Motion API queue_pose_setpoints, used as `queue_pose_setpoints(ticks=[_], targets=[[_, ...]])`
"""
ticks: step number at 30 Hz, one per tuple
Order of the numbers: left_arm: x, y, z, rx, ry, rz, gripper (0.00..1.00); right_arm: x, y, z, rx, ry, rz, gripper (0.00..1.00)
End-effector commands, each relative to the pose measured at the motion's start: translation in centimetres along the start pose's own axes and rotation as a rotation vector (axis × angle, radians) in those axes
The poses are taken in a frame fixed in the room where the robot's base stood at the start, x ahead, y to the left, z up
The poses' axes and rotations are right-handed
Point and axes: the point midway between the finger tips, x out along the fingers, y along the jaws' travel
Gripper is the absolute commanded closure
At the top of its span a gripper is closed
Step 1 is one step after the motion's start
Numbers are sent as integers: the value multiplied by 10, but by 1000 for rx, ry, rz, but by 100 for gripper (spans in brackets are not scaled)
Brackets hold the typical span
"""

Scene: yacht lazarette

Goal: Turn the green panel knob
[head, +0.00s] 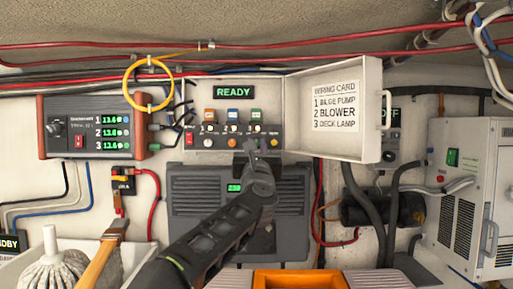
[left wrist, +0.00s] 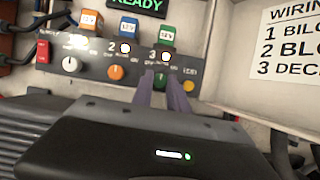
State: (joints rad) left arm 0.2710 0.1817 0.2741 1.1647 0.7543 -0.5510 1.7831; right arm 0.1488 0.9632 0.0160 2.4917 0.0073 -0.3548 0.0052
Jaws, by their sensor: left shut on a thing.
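The switch panel (head: 190,141) sits on the back wall under a green READY display (head: 234,92). In the left wrist view it carries a white knob (left wrist: 70,64), an orange knob (left wrist: 115,72) and the green knob (left wrist: 160,81) in a row. My left gripper (head: 254,146) reaches up to the panel's right part. In the left wrist view its purple-grey fingers (left wrist: 163,90) are shut on the green knob, hiding much of it. In the head view the gripper covers this knob. My right gripper is not in view.
An open lid with a wiring card (head: 335,106) stands right of the panel. A dark grey unit (head: 190,195) is below it, and a display box (head: 90,127) is to the left. Hoses (head: 357,190) and a white cabinet (head: 470,200) are at right.

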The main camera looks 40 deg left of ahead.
Motion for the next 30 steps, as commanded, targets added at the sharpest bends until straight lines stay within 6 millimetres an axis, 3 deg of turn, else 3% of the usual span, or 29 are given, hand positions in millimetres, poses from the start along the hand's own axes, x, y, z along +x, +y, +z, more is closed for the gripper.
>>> queue_pose_setpoints(ticks=[14, 30], targets=[[0, 2, 1, 246, -1, -102, 100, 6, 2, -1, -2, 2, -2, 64], [1, 5, 3, 633, 0, -263, 100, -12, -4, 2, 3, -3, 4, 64]])
